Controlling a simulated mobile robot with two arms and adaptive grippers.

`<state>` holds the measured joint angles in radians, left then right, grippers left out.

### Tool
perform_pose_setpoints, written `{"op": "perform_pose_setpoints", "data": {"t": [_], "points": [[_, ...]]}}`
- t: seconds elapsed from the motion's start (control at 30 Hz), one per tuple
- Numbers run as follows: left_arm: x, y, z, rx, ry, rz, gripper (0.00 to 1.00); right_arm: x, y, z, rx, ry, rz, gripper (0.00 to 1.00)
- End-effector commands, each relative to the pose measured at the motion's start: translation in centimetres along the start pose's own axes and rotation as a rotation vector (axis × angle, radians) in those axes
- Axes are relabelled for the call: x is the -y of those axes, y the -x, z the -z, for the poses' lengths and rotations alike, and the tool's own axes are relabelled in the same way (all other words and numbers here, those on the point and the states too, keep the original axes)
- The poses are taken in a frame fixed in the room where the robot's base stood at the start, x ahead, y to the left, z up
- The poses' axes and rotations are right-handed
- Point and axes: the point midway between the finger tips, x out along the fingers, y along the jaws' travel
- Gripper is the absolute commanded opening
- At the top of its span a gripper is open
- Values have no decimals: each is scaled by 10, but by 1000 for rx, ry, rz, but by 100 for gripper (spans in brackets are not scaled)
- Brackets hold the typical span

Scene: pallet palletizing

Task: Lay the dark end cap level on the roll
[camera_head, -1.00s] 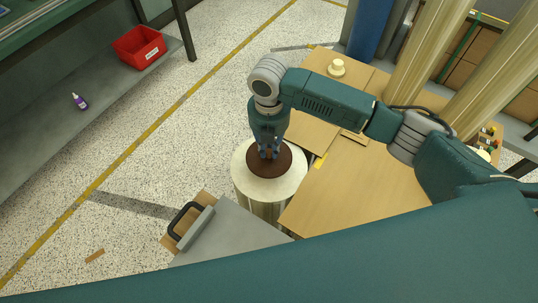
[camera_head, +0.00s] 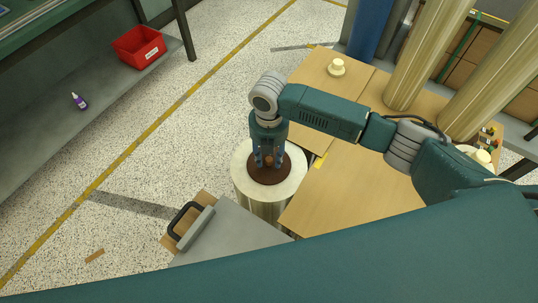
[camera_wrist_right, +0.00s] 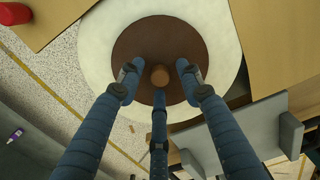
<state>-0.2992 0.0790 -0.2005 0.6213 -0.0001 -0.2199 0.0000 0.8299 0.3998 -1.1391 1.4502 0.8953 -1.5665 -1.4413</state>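The dark brown end cap (camera_head: 270,180) lies on top of the pale upright roll (camera_head: 243,182), looks flat, and is roughly centred, with a pale ring showing around it. The cap also shows in the right wrist view (camera_wrist_right: 135,42), with a small lighter brown knob (camera_wrist_right: 160,75) on it, and the roll's pale rim (camera_wrist_right: 91,40) surrounds it. My right gripper (camera_head: 268,162) is directly above the cap. Its three blue fingers are spread around the knob, with gaps to it in the wrist view. My left gripper is not in view.
A grey plate with a black handle (camera_head: 185,225) is close in front of the roll. Wooden boards (camera_head: 345,200) lie to its right, with a pale knobbed piece (camera_head: 336,68) farther back. Tall pale rolls (camera_head: 425,55) stand behind. A red bin (camera_head: 139,46) sits on the left shelf.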

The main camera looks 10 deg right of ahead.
Motion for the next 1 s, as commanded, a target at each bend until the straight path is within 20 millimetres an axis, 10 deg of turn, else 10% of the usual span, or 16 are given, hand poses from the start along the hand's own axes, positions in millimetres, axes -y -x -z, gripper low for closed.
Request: {"op": "perform_pose_setpoints", "data": {"t": [0.27,0.7,1.0], "points": [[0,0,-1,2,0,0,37,-1,12,-1,1,1,-3,36],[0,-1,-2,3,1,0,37,-1,100,-1,2,0,-3,36],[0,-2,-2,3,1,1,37,0,124,0,0,-1,0,36]]}}
